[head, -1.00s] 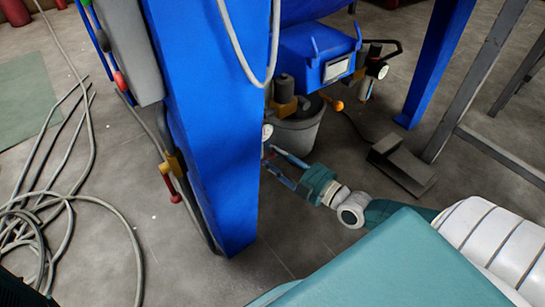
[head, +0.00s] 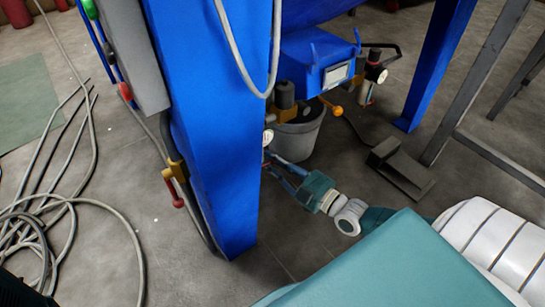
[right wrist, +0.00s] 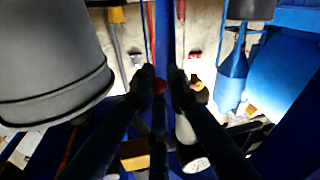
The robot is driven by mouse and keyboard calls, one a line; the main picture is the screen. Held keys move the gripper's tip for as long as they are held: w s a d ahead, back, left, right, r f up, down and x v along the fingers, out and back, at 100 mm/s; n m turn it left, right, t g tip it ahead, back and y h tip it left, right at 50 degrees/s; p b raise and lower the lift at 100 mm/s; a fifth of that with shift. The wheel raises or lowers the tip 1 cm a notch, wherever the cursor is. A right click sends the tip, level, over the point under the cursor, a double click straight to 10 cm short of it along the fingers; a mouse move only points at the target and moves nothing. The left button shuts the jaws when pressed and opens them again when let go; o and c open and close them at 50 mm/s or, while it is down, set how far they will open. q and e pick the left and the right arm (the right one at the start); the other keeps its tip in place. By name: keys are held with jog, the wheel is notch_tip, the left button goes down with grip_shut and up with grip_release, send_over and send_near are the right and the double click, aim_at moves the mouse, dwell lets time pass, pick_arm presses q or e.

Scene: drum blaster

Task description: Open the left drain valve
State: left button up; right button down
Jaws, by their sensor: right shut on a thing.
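My right gripper (head: 284,177) reaches in from the right in the head view, low beside the blue column, with its fingertips partly hidden by the column's edge. In the right wrist view its dark fingers (right wrist: 161,84) are closed around a small red knob or handle end (right wrist: 160,87). The rest of this part is hidden between the fingers, so I cannot tell whether it is the left drain valve's handle. In the head view, a yellow valve with a red handle (head: 178,201) hangs at the column's left side, apart from my gripper. My left gripper is not in view.
The blue column (head: 215,130) stands close to my right gripper. A grey bucket (head: 300,138) is behind the gripper, and it looms at the left in the wrist view. An orange-handled valve (head: 336,110) and a pedal (head: 400,168) are beyond. Hoses (head: 75,210) lie on the left floor.

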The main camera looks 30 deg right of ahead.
jog(key=m, duration=0.1)
jog(key=m+t+p, duration=0.1)
jog(key=m, duration=0.1)
jog(key=shift+w+f, duration=0.1)
jog(key=shift+f, duration=0.2)
jog(key=shift+s+a+f+m+t+h+p, duration=0.1)
jog(key=shift+a+f+m+t+h+p, duration=0.35)
jog(key=shift+m, duration=1.95)
jog(key=shift+s+a+f+m+t+h+b, duration=0.15)
jog(key=shift+a+f+m+h, duration=0.55)
jog(key=shift+m, duration=1.7)
jog(key=shift+w+a+f+m+t+h+p, duration=0.1)
jog(key=shift+a+f+m+t+h+p, duration=0.35)
jog(key=shift+m, duration=1.95)
jog(key=shift+a+f, duration=0.15)
jog(key=shift+a, duration=0.15)
jog(key=c, duration=1.7)
grip_release()
jog(key=shift+a, duration=0.15)
jog(key=shift+s, duration=0.1)
